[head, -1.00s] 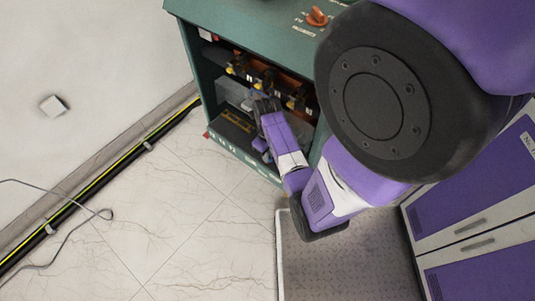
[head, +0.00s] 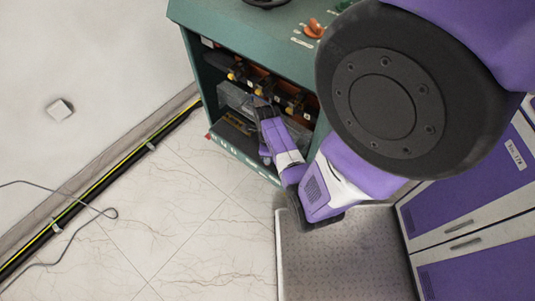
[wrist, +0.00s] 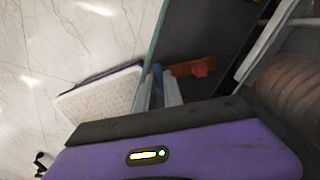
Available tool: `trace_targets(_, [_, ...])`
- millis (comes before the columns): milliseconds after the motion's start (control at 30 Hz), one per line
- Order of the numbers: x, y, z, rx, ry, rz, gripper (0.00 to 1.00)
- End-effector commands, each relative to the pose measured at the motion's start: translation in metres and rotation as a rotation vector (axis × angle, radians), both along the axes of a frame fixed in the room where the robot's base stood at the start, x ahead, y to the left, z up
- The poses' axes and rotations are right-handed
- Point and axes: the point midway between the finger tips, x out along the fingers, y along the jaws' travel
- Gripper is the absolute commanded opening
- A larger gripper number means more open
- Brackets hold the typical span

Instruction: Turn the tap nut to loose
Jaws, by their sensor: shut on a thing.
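The open green cabinet (head: 255,40) stands at the top centre of the head view. My gripper (head: 262,103) reaches into it, below the row of bushings. In the wrist view my gripper (wrist: 158,92) has its two light grey fingers around a small blue part (wrist: 157,74). It seems shut on that part, which may be the tap nut; it is too small and dark to be sure. My own arm hides the right side of the cabinet in the head view.
Dark bushings with yellow tips (head: 250,76) line the cabinet opening. An orange knob (head: 315,30) is on the cabinet top. In the wrist view a brown bar (wrist: 183,69) with a red end and a ribbed brown body (wrist: 290,88) are close by.

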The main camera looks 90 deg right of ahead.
Motion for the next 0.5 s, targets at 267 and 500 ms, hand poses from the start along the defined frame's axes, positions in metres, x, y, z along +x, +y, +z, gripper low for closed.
trace_targets(267, [0.0016, 0.0002, 0.0026, 0.001, -0.002, 0.265, 0.00])
trace_targets(500, [0.0018, 0.0000, 0.0021, 0.000, -0.003, 0.492, 0.00])
